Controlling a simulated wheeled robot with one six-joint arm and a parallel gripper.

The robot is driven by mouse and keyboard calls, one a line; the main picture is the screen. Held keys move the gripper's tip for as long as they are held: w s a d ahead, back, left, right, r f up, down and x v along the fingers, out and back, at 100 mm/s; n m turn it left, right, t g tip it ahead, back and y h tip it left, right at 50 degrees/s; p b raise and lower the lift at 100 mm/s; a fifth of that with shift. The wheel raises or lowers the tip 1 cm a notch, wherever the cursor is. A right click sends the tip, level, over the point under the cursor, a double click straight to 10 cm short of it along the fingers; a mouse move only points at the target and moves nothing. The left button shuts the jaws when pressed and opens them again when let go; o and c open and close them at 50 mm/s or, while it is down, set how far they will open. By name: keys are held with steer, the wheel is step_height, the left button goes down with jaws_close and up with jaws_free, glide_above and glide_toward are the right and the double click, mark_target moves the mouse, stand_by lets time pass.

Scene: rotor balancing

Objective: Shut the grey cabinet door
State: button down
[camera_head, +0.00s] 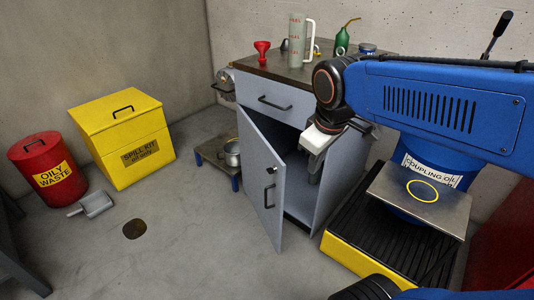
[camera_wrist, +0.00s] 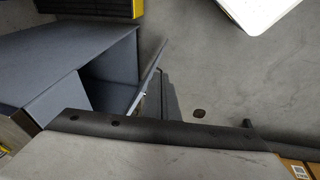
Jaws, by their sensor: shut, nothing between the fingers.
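The grey cabinet (camera_head: 327,185) stands in the middle of the head view with its door (camera_head: 258,175) open. The door is hinged at its left side and swung outward, and a dark handle (camera_head: 270,190) sits near its free edge. The dark inside shows to the right of the door. My gripper (camera_head: 315,172) is shut and empty, pointing down in front of the opening, to the right of the door; in this view I cannot tell if it touches anything. In the wrist view the door (camera_wrist: 149,78) shows nearly edge-on beside the cabinet (camera_wrist: 70,50).
A jug (camera_head: 298,42), a red funnel (camera_head: 262,50) and a green oil can (camera_head: 342,42) stand on the cabinet top. A black and yellow spill pallet (camera_head: 350,258) lies close to the right. The floor (camera_head: 190,225) left of the door is mostly clear.

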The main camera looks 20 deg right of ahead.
mark_target(268, 151)
steer(key=w+a+f+n+g+h, duration=0.1)
steer(key=w+a+n, duration=0.55)
steer(key=w, duration=0.45)
steer(key=w+a+f+n+g+h, duration=0.15)
steer(key=w+a+n, duration=0.45)
steer(key=w, duration=0.6)
steer(key=shift+n, duration=0.55)
steer(key=shift+w+d+f, duration=0.1)
steer(key=shift+d+f, duration=1.1)
steer(key=shift+f, duration=0.45)
steer(key=shift+w+d+f, duration=0.1)
steer(key=shift+d+f, duration=1.1)
steer(key=shift+f, duration=0.4)
steer(key=shift+d+f, duration=1.2)
steer(key=shift+f, duration=0.45)
steer(key=w+d+n, duration=0.1)
steer(key=w+d, duration=0.2)
steer(key=d, duration=1.2)
steer(key=shift+w, duration=0.25)
steer(key=shift+a, duration=0.1)
